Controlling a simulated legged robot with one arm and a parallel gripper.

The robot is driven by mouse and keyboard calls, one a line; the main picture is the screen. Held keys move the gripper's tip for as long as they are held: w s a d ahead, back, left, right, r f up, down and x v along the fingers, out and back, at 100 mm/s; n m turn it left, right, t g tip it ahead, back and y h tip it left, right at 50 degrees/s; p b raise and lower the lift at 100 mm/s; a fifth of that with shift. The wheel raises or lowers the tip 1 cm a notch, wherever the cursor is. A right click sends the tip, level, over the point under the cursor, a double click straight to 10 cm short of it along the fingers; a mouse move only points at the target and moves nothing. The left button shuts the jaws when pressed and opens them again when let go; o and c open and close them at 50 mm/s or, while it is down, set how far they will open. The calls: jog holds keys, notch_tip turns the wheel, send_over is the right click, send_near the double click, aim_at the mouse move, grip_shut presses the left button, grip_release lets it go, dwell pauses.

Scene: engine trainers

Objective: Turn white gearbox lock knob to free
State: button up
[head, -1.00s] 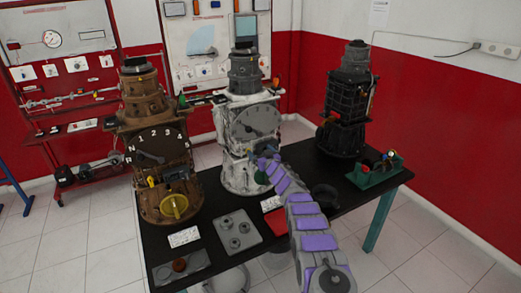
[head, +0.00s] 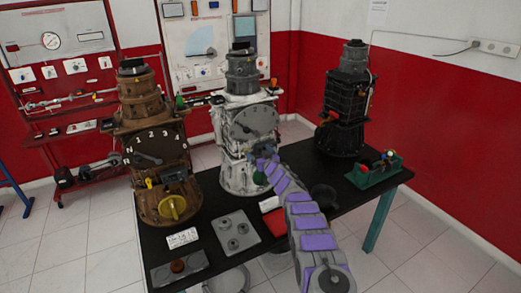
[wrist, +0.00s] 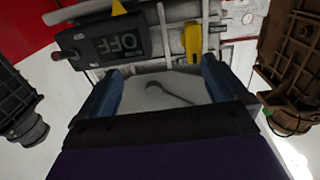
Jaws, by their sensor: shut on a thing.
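The white gearbox (head: 241,175) stands upright mid-table, with a round dial (head: 254,124) on its front. My gripper (head: 262,164) is against its lower front, below the dial. In the wrist view my two blue fingers (wrist: 161,75) stand well apart. My gripper is shut on a part of this front, which I take to be the lock knob; the contact itself is not clear to see. The grey dial with its dark pointer (wrist: 172,93) shows between the fingers.
A brown gearbox (head: 155,140) stands at the left and a black one (head: 345,105) at the right.

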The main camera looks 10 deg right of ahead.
jog(key=shift+a+r, duration=0.3)
jog(key=shift+r, duration=0.3)
jog(key=shift+a+r, duration=0.3)
jog(key=shift+r, duration=0.3)
jog(key=shift+c, duration=1.1)
jog(key=shift+d+f, duration=0.1)
jog(key=shift+f, duration=0.2)
jog(key=shift+c, duration=0.7)
jog(key=shift+s+a+f+p, duration=0.1)
jog(key=shift+s+a+p, duration=0.1)
jog(key=shift+p, duration=0.35)
jog(key=shift+c, duration=0.9)
jog(key=shift+a+f+p, duration=0.3)
jog(key=shift+p, duration=0.2)
jog(key=shift+c, duration=0.3)
jog(key=shift+s+d+f+p, duration=0.1)
jog(key=shift+d+f+p, duration=0.4)
jog(key=shift+f+p, duration=0.45)
jog(key=shift+d+f+p, duration=0.3)
jog(key=shift+f+p, duration=0.5)
jog(key=shift+p, duration=0.05)
jog(key=p+v, duration=0.5)
jog(key=v, duration=1.2)
jog(key=shift+d+r, duration=0.25)
